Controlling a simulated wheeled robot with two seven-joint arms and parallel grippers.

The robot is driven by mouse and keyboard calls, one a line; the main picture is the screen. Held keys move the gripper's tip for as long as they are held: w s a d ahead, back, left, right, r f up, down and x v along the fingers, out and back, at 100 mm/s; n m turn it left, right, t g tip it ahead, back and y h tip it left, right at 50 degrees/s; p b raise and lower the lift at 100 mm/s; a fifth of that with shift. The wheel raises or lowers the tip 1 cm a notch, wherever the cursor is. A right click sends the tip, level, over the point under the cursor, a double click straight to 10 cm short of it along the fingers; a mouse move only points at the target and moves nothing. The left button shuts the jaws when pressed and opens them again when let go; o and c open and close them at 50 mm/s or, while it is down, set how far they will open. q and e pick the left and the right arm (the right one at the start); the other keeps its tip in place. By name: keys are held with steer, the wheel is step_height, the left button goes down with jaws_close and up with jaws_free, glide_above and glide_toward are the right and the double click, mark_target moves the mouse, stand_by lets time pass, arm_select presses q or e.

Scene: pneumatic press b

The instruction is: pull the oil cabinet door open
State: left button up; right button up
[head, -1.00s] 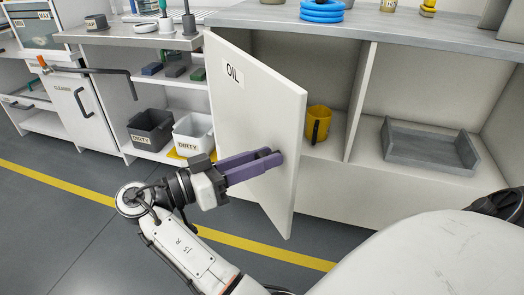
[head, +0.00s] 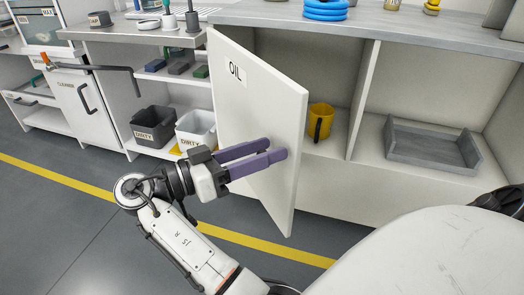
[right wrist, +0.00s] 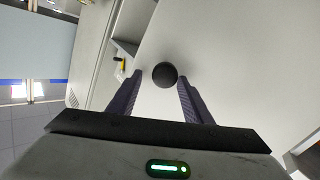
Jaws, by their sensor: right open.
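The white oil cabinet door (head: 262,110), labelled OIL, stands swung well open from its left side, and the cabinet interior shows to its right. My right gripper (head: 276,149) is at the outer face of the door, near its free edge. In the right wrist view, a round black knob (right wrist: 165,74) on the door shows between the tips of my spread purple fingers (right wrist: 158,90), with gaps on both sides. The knob is hidden in the head view. My left gripper is in neither view.
Inside the cabinet are a yellow mug (head: 320,122) and a grey tray (head: 432,162). A dark bin (head: 153,127) and a white bin (head: 196,130) sit on the low shelf to the left. The cleaner cabinet (head: 85,112) is farther left. Grey floor in front is clear.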

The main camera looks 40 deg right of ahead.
mark_target(282, 108)
step_height(282, 108, up, 8)
steer(key=shift+f+p, duration=0.1)
steer(key=shift+p, duration=1.15)
steer(key=shift+r, duration=0.35)
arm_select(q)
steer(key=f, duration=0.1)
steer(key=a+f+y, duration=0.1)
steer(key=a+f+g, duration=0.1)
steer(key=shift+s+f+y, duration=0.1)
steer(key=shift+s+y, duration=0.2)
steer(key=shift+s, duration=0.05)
arm_select(e)
steer(key=shift+c, duration=0.4)
